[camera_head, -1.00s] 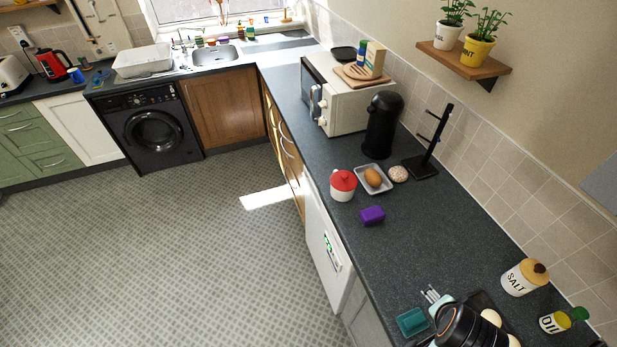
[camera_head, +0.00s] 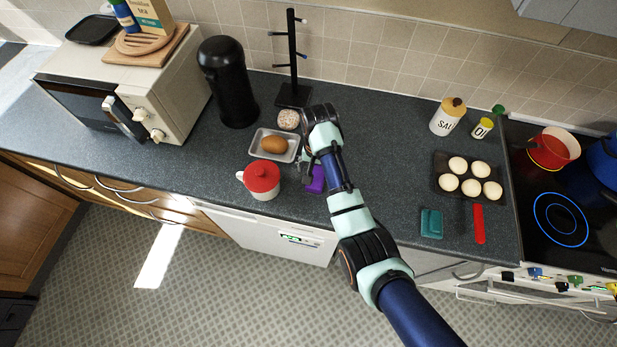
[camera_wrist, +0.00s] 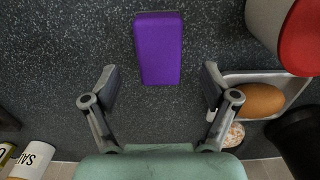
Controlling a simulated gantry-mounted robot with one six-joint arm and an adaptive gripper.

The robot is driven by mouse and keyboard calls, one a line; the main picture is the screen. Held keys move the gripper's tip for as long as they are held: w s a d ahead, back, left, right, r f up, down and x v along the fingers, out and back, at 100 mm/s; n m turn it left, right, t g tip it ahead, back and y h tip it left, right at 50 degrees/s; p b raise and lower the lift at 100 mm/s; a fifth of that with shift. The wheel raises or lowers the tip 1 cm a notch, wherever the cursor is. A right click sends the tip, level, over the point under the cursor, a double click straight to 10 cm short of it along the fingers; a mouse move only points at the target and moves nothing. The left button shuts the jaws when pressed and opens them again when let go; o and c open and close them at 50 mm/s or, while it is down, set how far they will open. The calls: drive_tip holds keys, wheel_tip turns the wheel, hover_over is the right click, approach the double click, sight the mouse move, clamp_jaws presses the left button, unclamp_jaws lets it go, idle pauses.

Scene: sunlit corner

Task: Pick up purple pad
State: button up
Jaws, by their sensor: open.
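The purple pad (camera_head: 316,180) lies on the dark speckled worktop, right of the red-lidded jar, partly hidden by my arm in the head view. In the wrist view the purple pad (camera_wrist: 159,48) shows whole, a rounded block ahead of the fingertips and roughly centred between them. My gripper (camera_wrist: 158,82) is open and empty, its two fingers spread wider than the pad. The exact height above the pad is hard to tell.
The red-lidded jar (camera_head: 262,181) stands left of the pad. A tray (camera_head: 258,148) with a brown loaf (camera_head: 274,145) and a round speckled item (camera_head: 288,119) are close behind. A mug tree (camera_head: 292,95) stands further back.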

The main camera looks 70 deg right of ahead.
wheel_tip(320, 180, down, 6)
drive_tip(key=shift+s+r+b, duration=0.1)
drive_tip(key=shift+r+b, duration=0.1)
drive_tip(key=shift+b, duration=0.2)
drive_tip(key=c, duration=1.2)
wheel_tip(320, 180, up, 14)
drive_tip(key=f+p, duration=0.1)
drive_tip(key=p, duration=0.2)
wheel_tip(320, 180, up, 7)
drive_tip(key=p, duration=0.7)
hover_over(316, 176)
drive_tip(key=o, duration=0.5)
drive_tip(key=c, duration=0.4)
